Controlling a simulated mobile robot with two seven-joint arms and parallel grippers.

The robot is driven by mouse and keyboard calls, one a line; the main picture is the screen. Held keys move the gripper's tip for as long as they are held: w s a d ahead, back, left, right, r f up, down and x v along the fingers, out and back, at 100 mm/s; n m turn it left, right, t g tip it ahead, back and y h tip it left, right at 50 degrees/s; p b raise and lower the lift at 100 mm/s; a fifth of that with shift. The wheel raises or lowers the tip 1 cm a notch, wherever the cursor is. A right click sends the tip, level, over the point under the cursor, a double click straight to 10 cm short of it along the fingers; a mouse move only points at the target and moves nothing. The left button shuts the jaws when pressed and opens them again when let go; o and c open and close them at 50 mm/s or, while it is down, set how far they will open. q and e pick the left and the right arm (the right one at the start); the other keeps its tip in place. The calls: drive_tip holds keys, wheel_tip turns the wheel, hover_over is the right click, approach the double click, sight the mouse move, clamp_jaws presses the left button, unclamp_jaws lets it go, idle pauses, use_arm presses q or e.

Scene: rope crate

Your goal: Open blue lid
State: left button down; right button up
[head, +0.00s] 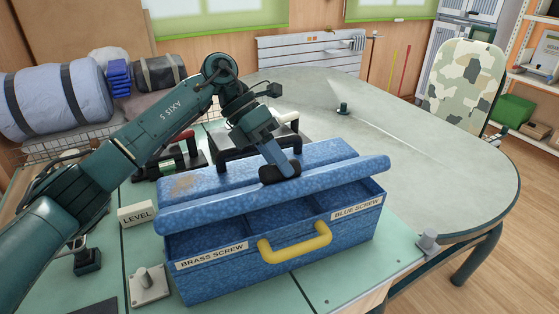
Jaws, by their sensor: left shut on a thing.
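A blue crate (220,275) stands on the table with a yellow handle (294,243) on its front. Its front carries the labels BRASS SCREW and BLUE SCREW. The blue lid (330,160) is partly open: its front edge is raised above the crate's front wall, showing divided compartments inside. My left gripper (280,172) comes over the top from behind and is shut on the lid near the middle of its front edge. The fingers partly hide the lid there. My right gripper is out of view.
A label block reading LEVEL (137,213) stands left of the crate, and a metal bracket (148,284) lies near its front left corner. A dark rack (180,157) is behind. The grey tabletop (440,150) at right is mostly clear.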

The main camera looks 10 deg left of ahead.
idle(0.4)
use_arm(q)
drive_tip(key=c, duration=1.1)
unclamp_jaws()
drive_tip(key=shift+r, duration=0.1)
drive_tip(key=v, duration=1.3)
drive_tip(key=shift+w+a+b, duration=0.1)
drive_tip(key=shift+w+b, duration=0.05)
drive_tip(key=shift+b, duration=0.2)
drive_tip(key=shift+o, duration=0.4)
